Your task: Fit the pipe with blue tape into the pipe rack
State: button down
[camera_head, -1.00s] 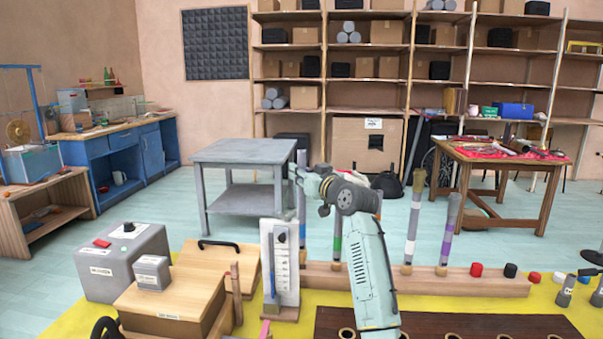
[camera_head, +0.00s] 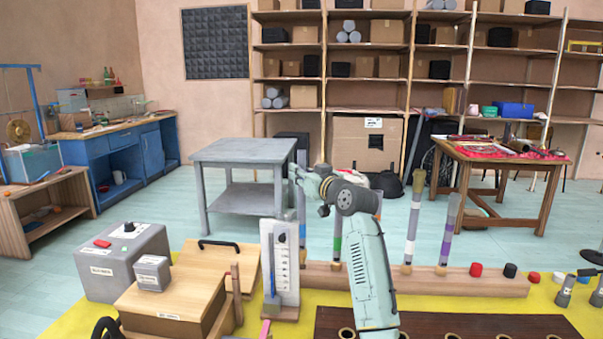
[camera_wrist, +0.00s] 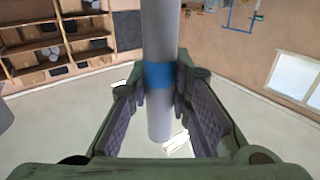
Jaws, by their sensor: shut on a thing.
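My gripper (camera_wrist: 160,94) is shut on the grey pipe with blue tape (camera_wrist: 160,30). In the wrist view the pipe passes between the fingers, with the blue band at finger level and a plain grey end showing below it. In the head view the arm's far end (camera_head: 306,176) mostly hides the jaws, and a grey pipe (camera_head: 302,208) shows upright there, behind the white gauge board. A long pale wooden base (camera_head: 480,285) holds several upright taped pipes and appears to be the pipe rack. I cannot tell whether the held pipe touches it.
The white gauge board (camera_head: 285,262) stands close to the rack's left end. Wooden boxes (camera_head: 172,300) and a grey box (camera_head: 124,265) stand left of it. A dark board with ringed holes (camera_head: 480,325) lies in front. Small red and black caps sit at the right.

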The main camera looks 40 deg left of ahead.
jog(key=shift+f+b, duration=1.05)
jog(key=shift+f, duration=0.85)
jog(key=c, duration=1.4)
grip_release()
notch_tip(320, 180, up, 10)
jog(key=shift+r, duration=0.1)
